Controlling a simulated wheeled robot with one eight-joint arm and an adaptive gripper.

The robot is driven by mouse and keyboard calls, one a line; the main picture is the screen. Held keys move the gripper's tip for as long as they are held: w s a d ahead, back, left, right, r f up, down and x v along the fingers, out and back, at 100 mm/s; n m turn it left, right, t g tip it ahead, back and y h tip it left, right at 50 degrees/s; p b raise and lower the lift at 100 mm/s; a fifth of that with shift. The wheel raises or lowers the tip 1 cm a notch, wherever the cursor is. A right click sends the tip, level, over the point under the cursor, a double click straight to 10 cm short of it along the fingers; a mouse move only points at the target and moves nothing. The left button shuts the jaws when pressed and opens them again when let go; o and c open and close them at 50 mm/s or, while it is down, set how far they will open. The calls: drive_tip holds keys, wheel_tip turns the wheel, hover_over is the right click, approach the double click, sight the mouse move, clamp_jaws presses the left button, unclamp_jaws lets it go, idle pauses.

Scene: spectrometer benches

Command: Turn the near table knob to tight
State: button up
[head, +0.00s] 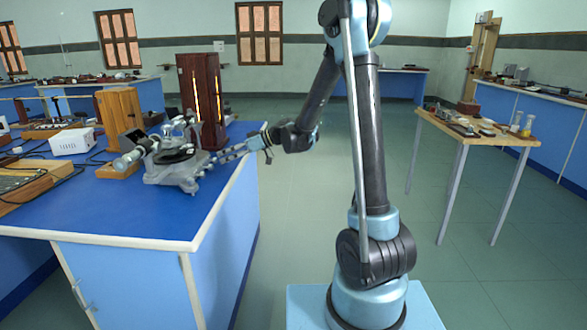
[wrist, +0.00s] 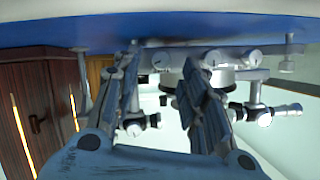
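The spectrometer (head: 173,172) stands on the blue bench top, a grey metal instrument with a dark round table and telescope tubes. My gripper (head: 216,158) reaches it from the right, its fingertips close to the base. In the wrist view, which is upside down, the two fingers of my gripper (wrist: 162,70) are spread. A small round silver knob (wrist: 162,59) shows in the gap between them, and another knob (wrist: 211,58) lies just right of the right finger. A third knob (wrist: 250,59) is further right. I cannot tell which is the near table knob, or whether anything is touched.
A dark wooden lamp housing (head: 202,100) with glowing slits stands behind the spectrometer. A wooden block (head: 120,125) and a white box (head: 72,141) stand to its left. The blue bench (head: 120,215) has clear top in front. A wooden side table (head: 470,135) stands apart at right.

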drive_tip(key=v, duration=1.4)
drive_tip(key=s+d+f+m+h, duration=0.2)
drive_tip(key=s+d+m+h, duration=0.1)
drive_tip(key=s+d, duration=0.2)
drive_tip(key=s+d+f+m+t+h, duration=0.1)
drive_tip(key=s+d+f+m+h, duration=0.1)
drive_tip(key=s+d, duration=0.4)
drive_tip(key=shift+s+d+m+h, duration=0.2)
drive_tip(key=shift+s+m+h, duration=0.2)
drive_tip(key=shift+s+m, duration=0.95)
drive_tip(key=shift+s+n, duration=0.4)
drive_tip(key=shift+n, duration=0.05)
drive_tip(key=shift+c, duration=1.3)
drive_tip(key=n+g+y, duration=0.2)
drive_tip(key=n+y, duration=0.3)
drive_tip(key=y, duration=0.1)
approach(215, 160)
drive_tip(key=x, duration=0.5)
drive_tip(key=w+x, duration=0.1)
drive_tip(key=x, duration=0.2)
drive_tip(key=shift+w+f, duration=0.1)
drive_tip(key=shift+f, duration=0.15)
